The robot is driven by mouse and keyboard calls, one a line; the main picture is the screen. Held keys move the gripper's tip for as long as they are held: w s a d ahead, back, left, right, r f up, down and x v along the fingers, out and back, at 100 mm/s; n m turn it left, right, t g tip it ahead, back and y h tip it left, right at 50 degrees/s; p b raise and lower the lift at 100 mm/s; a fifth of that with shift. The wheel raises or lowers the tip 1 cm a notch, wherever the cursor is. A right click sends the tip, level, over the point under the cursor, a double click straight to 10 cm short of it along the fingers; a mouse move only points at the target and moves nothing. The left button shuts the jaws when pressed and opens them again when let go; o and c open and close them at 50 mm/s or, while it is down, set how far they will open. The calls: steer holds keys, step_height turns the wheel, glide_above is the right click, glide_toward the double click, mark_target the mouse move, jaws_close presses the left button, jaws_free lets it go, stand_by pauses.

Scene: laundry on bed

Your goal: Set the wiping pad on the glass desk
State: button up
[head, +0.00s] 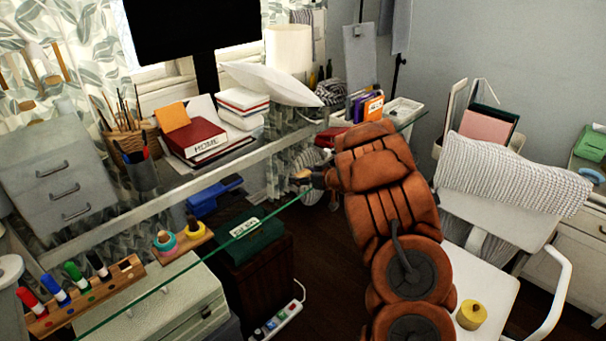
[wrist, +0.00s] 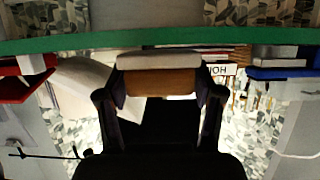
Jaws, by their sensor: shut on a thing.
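The wiping pad (wrist: 158,80), a tan block with a whitish layer along one side, is held between the two dark fingers of my gripper (wrist: 160,92). In the head view my gripper (head: 312,179) is at the front edge of the glass desk (head: 284,196), with the small tan pad (head: 300,177) at its tip. The desk's green edge (wrist: 70,43) crosses the wrist view just beyond the pad. Whether the pad touches the glass cannot be told. My arm hides part of the desk's right side.
On the desk are a marker rack (head: 85,297), a tape holder (head: 180,245), a pencil cup (head: 141,174), a red book (head: 195,140) and a white pillow (head: 272,85). A white chair (head: 490,275) stands at right.

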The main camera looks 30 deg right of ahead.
steer(key=shift+f, duration=0.25)
steer(key=o, duration=1.2)
steer(key=shift+o, duration=0.2)
steer(key=shift+f+b, duration=0.15)
steer(key=shift+b, duration=0.45)
steer(key=v, duration=0.8)
steer(key=shift+b, duration=0.35)
